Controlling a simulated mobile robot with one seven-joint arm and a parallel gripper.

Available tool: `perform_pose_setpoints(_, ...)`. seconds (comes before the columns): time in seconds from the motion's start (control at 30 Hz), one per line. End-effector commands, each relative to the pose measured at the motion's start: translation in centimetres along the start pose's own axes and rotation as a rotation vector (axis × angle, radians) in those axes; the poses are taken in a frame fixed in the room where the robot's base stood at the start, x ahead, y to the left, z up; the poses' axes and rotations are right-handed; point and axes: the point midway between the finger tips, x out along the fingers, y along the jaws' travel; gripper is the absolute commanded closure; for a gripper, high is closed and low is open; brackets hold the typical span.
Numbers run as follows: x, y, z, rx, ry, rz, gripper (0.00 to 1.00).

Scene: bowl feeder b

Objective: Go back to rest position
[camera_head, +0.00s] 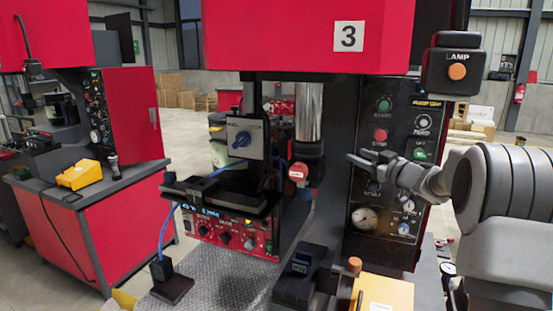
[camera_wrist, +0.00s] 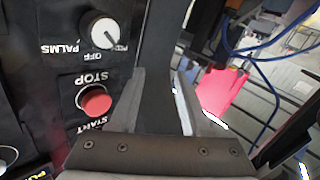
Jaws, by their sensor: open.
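My gripper (camera_head: 362,157) is in front of the black control panel (camera_head: 368,190) of the red machine marked 3, with its fingers pointing left. My arm reaches in from the right edge. In the wrist view my gripper (camera_wrist: 158,74) has its two fingers apart, with nothing held between them. The red STOP button (camera_wrist: 95,101) is to the left of the fingers, and a white PALMS/OFF knob (camera_wrist: 104,33) is above it. The red button also shows in the head view (camera_head: 380,135), just above my gripper. I cannot tell whether the gripper touches the panel.
A lamp box (camera_head: 455,65) with an orange button hangs above my arm. A pressure gauge (camera_head: 364,218) is below the gripper. The machine's tooling with a red-capped part (camera_head: 298,172) stands to the left. A yellow box (camera_head: 385,292) is at the bottom. Another red machine (camera_head: 95,225) stands far left.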

Motion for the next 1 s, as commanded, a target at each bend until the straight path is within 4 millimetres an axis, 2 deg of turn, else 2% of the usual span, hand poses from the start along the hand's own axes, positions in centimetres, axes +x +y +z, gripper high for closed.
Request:
perform_pose_setpoints(0.03, -0.5, -0.2, -1.9, -0.014, -0.014, 0.058, 0.53)
perform_pose_setpoints(0.2, -3.3, -0.2, -5.5, -0.021, -0.1, 0.252, 0.53)
perform_pose_setpoints(0.3, -5.8, -0.9, -6.7, -0.01, -0.166, 0.348, 0.53)
perform_pose_setpoints(0.43, -9.6, -2.6, -7.4, 0.022, -0.266, 0.449, 0.53)
perform_pose_setpoints(0.67, -17.5, -7.7, -6.3, 0.114, -0.479, 0.551, 0.53)
perform_pose_setpoints(0.87, -25.0, -14.3, -3.4, 0.22, -0.689, 0.545, 0.53)
perform_pose_setpoints(1.0, -30.2, -20.0, -0.7, 0.296, -0.839, 0.485, 0.53)
